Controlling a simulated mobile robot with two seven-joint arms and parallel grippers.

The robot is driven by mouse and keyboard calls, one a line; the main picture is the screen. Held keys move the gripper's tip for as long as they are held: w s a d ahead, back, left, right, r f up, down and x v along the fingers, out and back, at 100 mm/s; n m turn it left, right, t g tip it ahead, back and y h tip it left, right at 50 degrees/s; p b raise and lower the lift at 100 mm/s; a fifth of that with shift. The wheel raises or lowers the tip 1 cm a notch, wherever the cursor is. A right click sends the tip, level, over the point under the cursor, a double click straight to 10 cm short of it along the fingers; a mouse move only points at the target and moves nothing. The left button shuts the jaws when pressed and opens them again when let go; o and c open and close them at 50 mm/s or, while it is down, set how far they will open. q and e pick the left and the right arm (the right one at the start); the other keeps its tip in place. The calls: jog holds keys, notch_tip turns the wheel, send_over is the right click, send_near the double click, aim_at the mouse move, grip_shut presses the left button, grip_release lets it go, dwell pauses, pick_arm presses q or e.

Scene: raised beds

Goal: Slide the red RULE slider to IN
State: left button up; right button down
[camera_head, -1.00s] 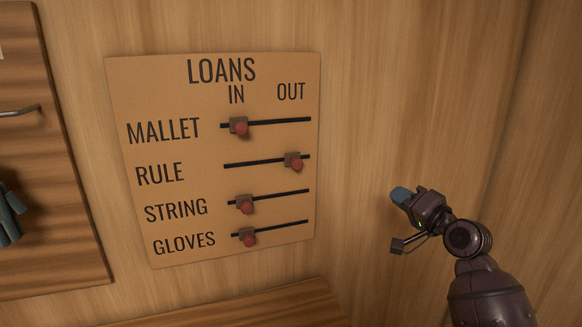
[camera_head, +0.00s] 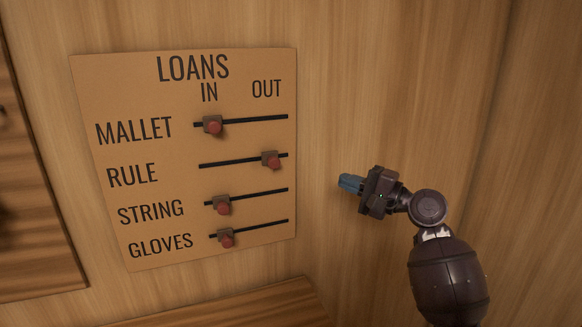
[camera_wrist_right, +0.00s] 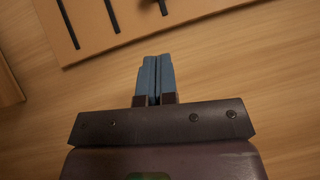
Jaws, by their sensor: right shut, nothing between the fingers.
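The red RULE slider (camera_head: 272,160) sits near the right end of its black track, under OUT, on the tan LOANS board (camera_head: 150,240). My right gripper (camera_head: 349,183) is to the right of the board, apart from it and a little lower than the RULE slider. Its blue fingers are shut and empty. In the right wrist view the closed fingers (camera_wrist_right: 155,78) point toward the board's edge (camera_wrist_right: 150,38). Black tracks and a dark slider at the top edge show there, but I cannot tell which rows they are. My left gripper is out of view.
The MALLET slider (camera_head: 213,125), STRING slider (camera_head: 222,205) and GLOVES slider (camera_head: 227,238) sit toward the left ends of their tracks, under IN. A wooden ledge (camera_head: 240,308) is below the board. The wooden wall between board and gripper is clear.

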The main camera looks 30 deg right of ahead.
jog(key=p, duration=0.2)
send_near(272, 161)
jog(key=w+d, duration=0.4)
jog(key=w, duration=0.1)
jog(key=a, duration=0.1)
jog(key=w+a, duration=0.2)
jog(key=a, duration=0.1)
jog(key=shift+f+p, duration=0.25)
jog(key=shift+p, duration=0.1)
jog(key=shift+a, duration=0.1)
